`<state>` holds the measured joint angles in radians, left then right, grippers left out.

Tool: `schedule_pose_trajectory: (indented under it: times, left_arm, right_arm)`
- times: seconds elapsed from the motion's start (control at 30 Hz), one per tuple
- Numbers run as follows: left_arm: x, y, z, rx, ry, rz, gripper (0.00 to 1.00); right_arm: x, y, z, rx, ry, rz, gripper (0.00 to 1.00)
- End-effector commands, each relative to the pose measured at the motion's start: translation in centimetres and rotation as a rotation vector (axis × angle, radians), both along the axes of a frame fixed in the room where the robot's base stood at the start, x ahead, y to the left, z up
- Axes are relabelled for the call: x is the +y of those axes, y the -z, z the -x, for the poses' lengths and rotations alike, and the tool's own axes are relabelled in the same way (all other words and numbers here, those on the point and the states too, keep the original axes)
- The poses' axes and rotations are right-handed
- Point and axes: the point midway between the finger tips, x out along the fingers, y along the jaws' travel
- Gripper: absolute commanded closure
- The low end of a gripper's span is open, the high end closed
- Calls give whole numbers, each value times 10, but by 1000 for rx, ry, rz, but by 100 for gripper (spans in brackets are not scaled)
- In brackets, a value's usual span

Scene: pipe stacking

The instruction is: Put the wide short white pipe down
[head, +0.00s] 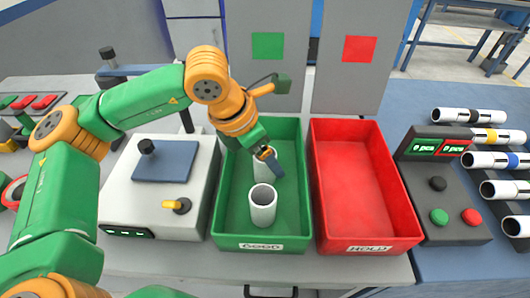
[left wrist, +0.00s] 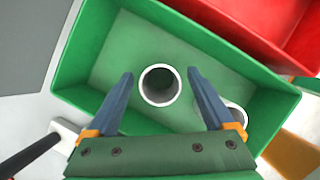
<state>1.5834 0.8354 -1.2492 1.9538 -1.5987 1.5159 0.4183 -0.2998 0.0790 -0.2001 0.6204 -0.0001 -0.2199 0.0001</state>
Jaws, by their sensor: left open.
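The wide short white pipe (head: 260,169) appears to be the one standing upright in the back half of the green tray (head: 293,229), partly hidden by my left gripper (head: 270,160). In the left wrist view, a white pipe (left wrist: 144,97) shows end-on between the two blue fingers of my left gripper (left wrist: 160,80), with a gap on each side. The gripper is open and above the tray. A second white pipe (head: 262,211) stands upright nearer the tray's front; it is partly hidden behind the right finger in the left wrist view (left wrist: 239,108). My right gripper is not in view.
An empty red tray (head: 360,190) stands right of the green one. A white machine with a blue plate (head: 163,165) is on the left. A button box (head: 440,195) and several banded pipes (head: 500,159) are on the right. Upright grey panels (head: 345,80) stand behind the trays.

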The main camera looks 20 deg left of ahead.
Motion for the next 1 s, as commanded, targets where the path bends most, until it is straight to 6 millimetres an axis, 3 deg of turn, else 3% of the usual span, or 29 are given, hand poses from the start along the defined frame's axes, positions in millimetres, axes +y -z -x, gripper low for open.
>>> schedule_pose_trajectory:
  times: [0.1, 0.17, 0.4, 0.57, 1.0]
  left_arm:
    - [0, -8, 0, -1, 0, 1, 13]
    - [2, -13, 2, -3, -1, 2, 13]
    - [19, -77, 22, -6, -1, 2, 13]
    - [27, -106, 32, -4, 1, 2, 13]
    - [29, -114, 35, 0, 1, 0, 13]
  right_arm:
    - [0, -8, 0, 0, 0, 0, 50]
    - [0, -4, 0, 0, 0, 0, 50]
    - [0, -4, 0, 0, 0, 0, 50]
    - [0, -7, 0, 0, 0, 0, 50]
    - [0, -7, 0, 0, 0, 0, 50]
